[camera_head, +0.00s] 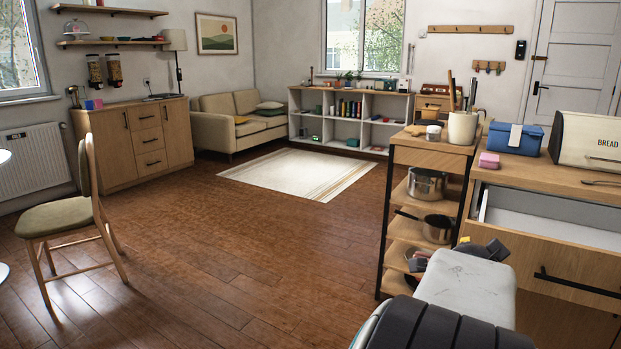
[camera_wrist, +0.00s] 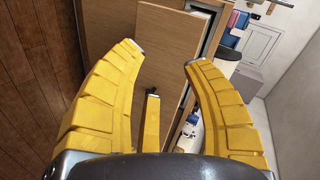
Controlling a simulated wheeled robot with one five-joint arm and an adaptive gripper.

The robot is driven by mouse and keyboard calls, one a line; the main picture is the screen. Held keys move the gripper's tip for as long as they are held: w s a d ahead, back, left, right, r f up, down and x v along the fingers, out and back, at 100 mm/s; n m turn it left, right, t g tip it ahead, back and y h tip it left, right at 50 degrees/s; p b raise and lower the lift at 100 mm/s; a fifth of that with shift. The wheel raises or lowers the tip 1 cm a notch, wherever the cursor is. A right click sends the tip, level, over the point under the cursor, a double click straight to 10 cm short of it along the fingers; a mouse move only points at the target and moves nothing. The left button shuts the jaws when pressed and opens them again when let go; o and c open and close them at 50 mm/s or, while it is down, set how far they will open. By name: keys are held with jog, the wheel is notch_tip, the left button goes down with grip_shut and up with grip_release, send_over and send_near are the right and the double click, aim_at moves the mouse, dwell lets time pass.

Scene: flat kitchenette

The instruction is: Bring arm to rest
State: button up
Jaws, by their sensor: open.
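My gripper (camera_wrist: 164,58) shows in the wrist view with its yellow fingers spread wide and nothing between them. Beyond the fingers is the wooden front of the counter unit (camera_wrist: 115,35), with a dark handle (camera_wrist: 148,88) showing between them. In the head view my arm reaches from the bottom edge toward the counter at the right, its end in front of the open drawer (camera_head: 555,220). The fingers are mostly hidden there by my own arm. I cannot tell how far they are from the drawer front.
The counter (camera_head: 560,180) bears a bread bin (camera_head: 588,140), a blue box (camera_head: 514,139) and a pink block (camera_head: 489,160). A shelf rack (camera_head: 404,243) with pots stands left of my arm. A chair (camera_head: 65,222) stands at far left. The middle floor is clear.

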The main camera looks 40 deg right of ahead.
jog(key=w+a+r+n+t+y+p, duration=0.1)
jog(key=w+a+r+n+y+p, duration=0.15)
jog(key=w+a+n+p, duration=0.4)
jog(key=w+a+r+n+y+p, duration=0.1)
jog(key=a+r+n+y+p, duration=0.2)
jog(key=a, duration=0.6)
jog(key=w+a+r+n+t+y+p, duration=0.1)
jog(key=w+a+r+n+y+p, duration=0.2)
jog(key=a, duration=0.4)
jog(key=s+a+r+n+g+y+p, duration=0.1)
jog(key=s+a+r+n+p, duration=0.3)
jog(key=a+n+p, duration=0.3)
jog(key=s+a+r+n+g+y+p, duration=0.2)
jog(key=s+a+r+n+p, duration=0.3)
jog(key=a, duration=0.7)
jog(key=n+p, duration=0.2)
jog(key=p, duration=0.1)
jog(key=shift+r, duration=0.2)
